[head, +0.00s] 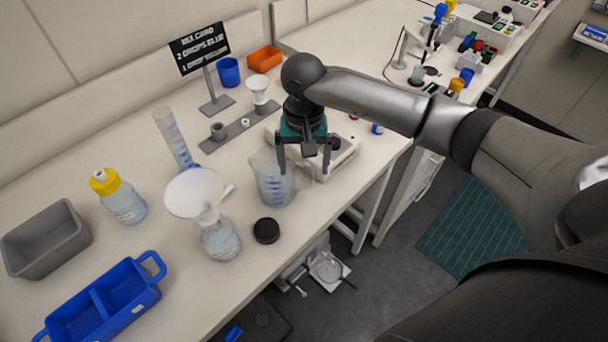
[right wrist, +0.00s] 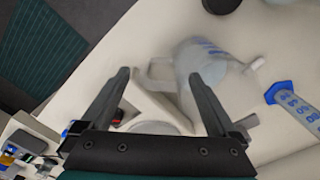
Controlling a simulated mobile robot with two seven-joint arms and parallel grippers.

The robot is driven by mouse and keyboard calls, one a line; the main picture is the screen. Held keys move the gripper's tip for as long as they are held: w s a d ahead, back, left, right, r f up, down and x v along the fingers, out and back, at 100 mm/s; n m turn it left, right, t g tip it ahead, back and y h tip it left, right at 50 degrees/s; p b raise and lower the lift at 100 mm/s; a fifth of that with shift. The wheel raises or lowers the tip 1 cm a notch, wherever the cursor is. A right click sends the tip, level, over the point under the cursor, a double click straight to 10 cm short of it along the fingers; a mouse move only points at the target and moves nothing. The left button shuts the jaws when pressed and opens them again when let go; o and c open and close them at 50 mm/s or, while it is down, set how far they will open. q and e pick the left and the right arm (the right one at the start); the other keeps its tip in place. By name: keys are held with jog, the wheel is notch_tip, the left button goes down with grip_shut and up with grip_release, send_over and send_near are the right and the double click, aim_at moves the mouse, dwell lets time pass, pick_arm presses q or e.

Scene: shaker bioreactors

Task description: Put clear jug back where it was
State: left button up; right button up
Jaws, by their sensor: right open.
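The clear jug (head: 272,182), with blue graduation marks, stands upright on the white bench near its front edge. In the right wrist view the jug (right wrist: 208,62) lies beyond the fingers, with its handle (right wrist: 158,72) showing in the gap between the two fingertips. My right gripper (head: 304,172) is open and points down beside the jug's right side. One finger overlaps the jug's edge in the head view; I cannot tell whether it touches. My left gripper is not in view.
A white device (head: 340,155) stands right behind the jug. A bottle with a funnel (head: 218,240), a black lid (head: 266,230) and a tall graduated cylinder (head: 176,140) are to its left. A blue tray (head: 150,292) and grey bin (head: 45,240) stand farther left.

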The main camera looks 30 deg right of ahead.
notch_tip(320, 180, up, 7)
jog(key=shift+r, duration=0.1)
